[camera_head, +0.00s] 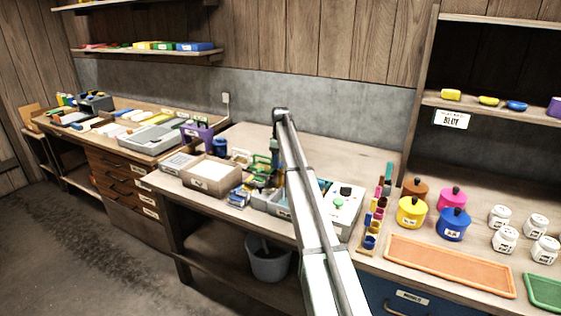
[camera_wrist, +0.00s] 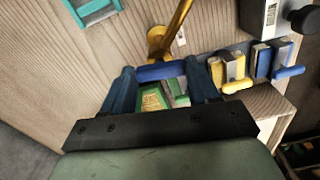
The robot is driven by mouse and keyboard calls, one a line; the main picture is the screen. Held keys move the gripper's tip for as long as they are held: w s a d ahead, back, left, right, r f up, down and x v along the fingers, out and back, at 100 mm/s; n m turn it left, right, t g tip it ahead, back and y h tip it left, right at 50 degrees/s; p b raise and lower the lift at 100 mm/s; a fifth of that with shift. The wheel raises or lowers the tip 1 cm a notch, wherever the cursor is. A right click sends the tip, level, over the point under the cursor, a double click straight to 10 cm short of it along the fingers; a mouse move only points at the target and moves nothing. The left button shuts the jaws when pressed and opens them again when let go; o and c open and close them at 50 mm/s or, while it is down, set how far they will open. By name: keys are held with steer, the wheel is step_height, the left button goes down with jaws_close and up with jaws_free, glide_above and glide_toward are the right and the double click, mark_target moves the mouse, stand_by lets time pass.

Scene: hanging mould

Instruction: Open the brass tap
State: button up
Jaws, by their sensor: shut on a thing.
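In the wrist view a brass-coloured pipe with a round lower end (camera_wrist: 160,40), which looks like the brass tap, stands just beyond my fingers. My gripper (camera_wrist: 161,75) has its two dark blue fingers on either side of a short blue bar (camera_wrist: 160,71) and is shut on it. I cannot tell whether this bar belongs to the tap. Green and yellowish parts (camera_wrist: 153,98) show between the fingers, below the bar. In the head view my arm and the clutter hide the gripper's tips, and I cannot make out the tap.
Blocks with yellow and blue bars (camera_wrist: 235,70) stand close on the right in the wrist view. A teal frame (camera_wrist: 95,8) lies at the upper left.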

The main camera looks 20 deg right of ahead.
steer(key=shift+n, duration=0.8)
steer(key=o, duration=1.1)
steer(key=shift+c, duration=0.2)
step_height(320, 180, up, 14)
steer(key=shift+f, duration=0.1)
